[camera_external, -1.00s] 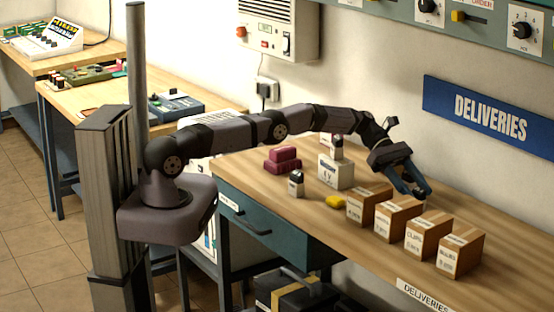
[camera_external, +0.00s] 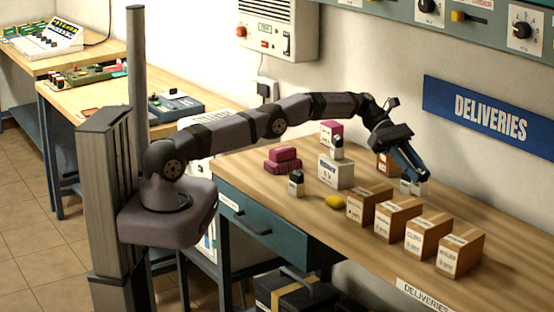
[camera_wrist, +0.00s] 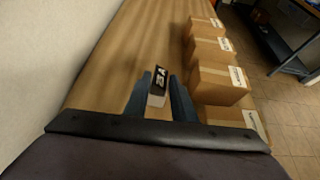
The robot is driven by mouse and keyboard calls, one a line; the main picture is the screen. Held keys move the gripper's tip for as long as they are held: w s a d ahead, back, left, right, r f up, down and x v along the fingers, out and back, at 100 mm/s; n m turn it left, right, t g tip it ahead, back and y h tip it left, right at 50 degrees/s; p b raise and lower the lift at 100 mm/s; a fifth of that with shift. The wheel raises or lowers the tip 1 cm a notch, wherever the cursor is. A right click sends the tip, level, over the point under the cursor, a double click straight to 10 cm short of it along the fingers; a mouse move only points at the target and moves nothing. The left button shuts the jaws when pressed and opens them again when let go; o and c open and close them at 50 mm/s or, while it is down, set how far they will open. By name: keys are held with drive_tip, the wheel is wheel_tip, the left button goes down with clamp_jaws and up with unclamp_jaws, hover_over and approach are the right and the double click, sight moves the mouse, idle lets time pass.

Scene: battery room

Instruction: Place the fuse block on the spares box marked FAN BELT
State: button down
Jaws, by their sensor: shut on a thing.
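My gripper (camera_external: 420,179) is above the back part of the wooden bench, behind the row of brown cartons. It is shut on a small pale block with a black, white-marked top, the fuse block (camera_wrist: 158,84); this shows between the two blue fingers in the wrist view. In the external view its pale lower part (camera_external: 406,187) shows below the fingers. Several cartons stand in a row: the leftmost (camera_external: 368,207), two in the middle (camera_external: 396,220) (camera_external: 427,236) and the rightmost (camera_external: 459,253). Their labels are too small to read, so I cannot tell which is FAN BELT.
A white box (camera_external: 336,173) carries a small dark-topped block (camera_external: 337,150). Another such block (camera_external: 296,186), a yellow item (camera_external: 335,202) and maroon blocks (camera_external: 283,160) stand nearby. A brown box (camera_external: 384,166) stands behind, near the wall. The bench right of the gripper is clear.

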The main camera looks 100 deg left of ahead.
sight(417, 170)
drive_tip(key=shift+r+p, duration=1.1)
drive_tip(key=shift+r, duration=1.25)
